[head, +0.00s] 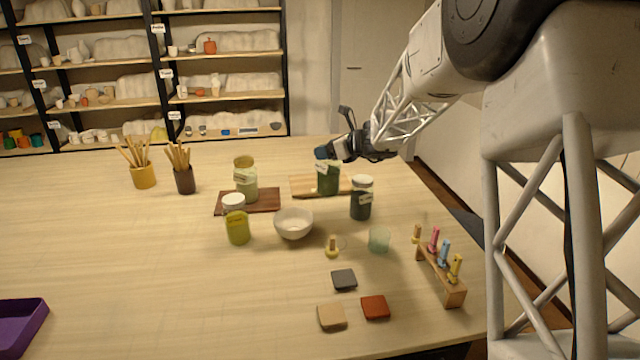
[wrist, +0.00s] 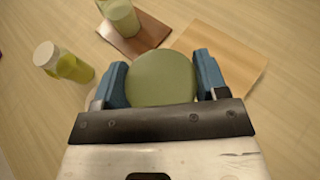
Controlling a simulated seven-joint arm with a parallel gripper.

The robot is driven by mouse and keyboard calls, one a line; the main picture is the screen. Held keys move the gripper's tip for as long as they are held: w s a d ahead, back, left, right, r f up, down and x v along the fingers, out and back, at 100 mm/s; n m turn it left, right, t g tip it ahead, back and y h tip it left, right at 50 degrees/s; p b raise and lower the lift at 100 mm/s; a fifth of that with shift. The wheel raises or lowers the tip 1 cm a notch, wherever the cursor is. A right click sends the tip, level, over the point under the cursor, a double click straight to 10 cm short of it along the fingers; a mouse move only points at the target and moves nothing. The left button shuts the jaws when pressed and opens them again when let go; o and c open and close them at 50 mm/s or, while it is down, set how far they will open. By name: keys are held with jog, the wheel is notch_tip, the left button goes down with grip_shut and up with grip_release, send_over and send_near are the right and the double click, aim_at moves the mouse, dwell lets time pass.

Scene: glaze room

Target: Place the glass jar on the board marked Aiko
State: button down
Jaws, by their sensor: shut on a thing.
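My gripper (head: 328,156) is shut on a dark green glass jar (head: 328,181), which hangs upright below it with a pale label. In the wrist view, the jar's round green top (wrist: 162,78) sits between the blue fingertips of my gripper (wrist: 163,84). A light wood board (head: 305,187) lies under or just behind the jar; in the wrist view this board (wrist: 232,65) extends to the jar's upper right. I cannot tell if the jar touches it. A reddish-brown board (head: 268,203) bears another green jar (head: 246,186). I cannot read any board's marking.
A dark green white-lidded jar (head: 361,205) stands close right of the held jar. A yellow-green white-lidded jar (head: 237,228) and a bowl (head: 294,224) stand nearer. A small glass (head: 379,239), a tool rack (head: 441,276) and tiles (head: 343,280) are in front.

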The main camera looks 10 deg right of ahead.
jog(key=shift+w+r, duration=0.1)
jog(key=w+f, duration=0.1)
jog(key=w, duration=1.4)
jog(key=shift+f, duration=0.2)
jog(key=shift+w, duration=0.1)
dwell(0.4)
jog(key=shift+w+f, duration=0.2)
jog(key=shift+f, duration=0.7)
jog(key=shift+w+f, duration=0.15)
jog(key=shift+f, duration=0.75)
jog(key=shift+c, duration=0.8)
grip_release()
jog(key=shift+f, duration=0.2)
